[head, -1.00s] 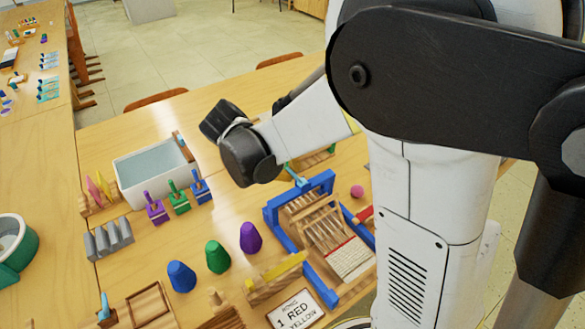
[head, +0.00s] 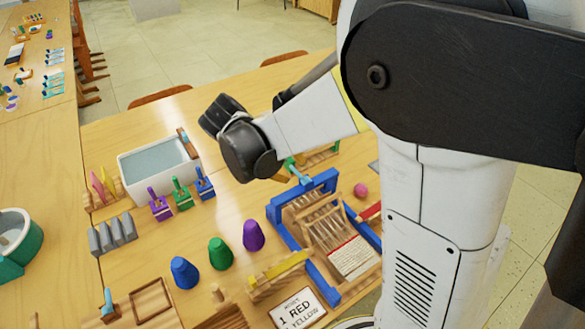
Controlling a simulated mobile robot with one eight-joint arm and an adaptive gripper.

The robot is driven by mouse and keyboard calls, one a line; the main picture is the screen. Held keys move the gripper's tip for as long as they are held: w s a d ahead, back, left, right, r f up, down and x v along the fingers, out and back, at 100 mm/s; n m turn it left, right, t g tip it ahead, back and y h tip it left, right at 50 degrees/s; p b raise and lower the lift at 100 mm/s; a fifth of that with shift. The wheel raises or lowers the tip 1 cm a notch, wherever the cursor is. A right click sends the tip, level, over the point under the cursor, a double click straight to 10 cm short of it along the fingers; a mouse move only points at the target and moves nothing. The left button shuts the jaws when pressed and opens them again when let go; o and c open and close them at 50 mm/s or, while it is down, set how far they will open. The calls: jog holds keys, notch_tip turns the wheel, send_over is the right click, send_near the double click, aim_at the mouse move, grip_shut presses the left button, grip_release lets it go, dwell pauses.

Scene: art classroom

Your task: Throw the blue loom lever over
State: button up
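The loom has a blue frame (head: 325,183) and stands on the table right of centre, with wooden slats and a cream cloth with a red stripe in it. A light blue lever (head: 298,174) is at its far left corner, just below and right of my arm's black end. The lever's lower part meets the frame; its exact tilt is hard to make out. The black end of my arm (head: 220,114) hangs over the table, up and left of the lever. No fingers can be told apart, so whether my gripper is open or shut does not show.
Blue, green and purple cones (head: 220,254) stand left of the loom. A water tub (head: 137,183) with clips before it is farther left. A pink ball (head: 360,190) sits at the loom's right.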

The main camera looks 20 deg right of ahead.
jog(key=v, duration=1.1)
jog(key=shift+s, duration=0.15)
jog(key=s+d+m+t+y, duration=0.1)
jog(key=s+d+t+y, duration=0.1)
jog(key=s, duration=0.4)
jog(key=s+d+m+t+y, duration=0.1)
jog(key=s+t+y, duration=0.3)
jog(key=s, duration=0.2)
jog(key=shift+s+d+f+y, duration=0.3)
jog(key=shift+d+f, duration=0.1)
jog(key=shift+f, duration=0.05)
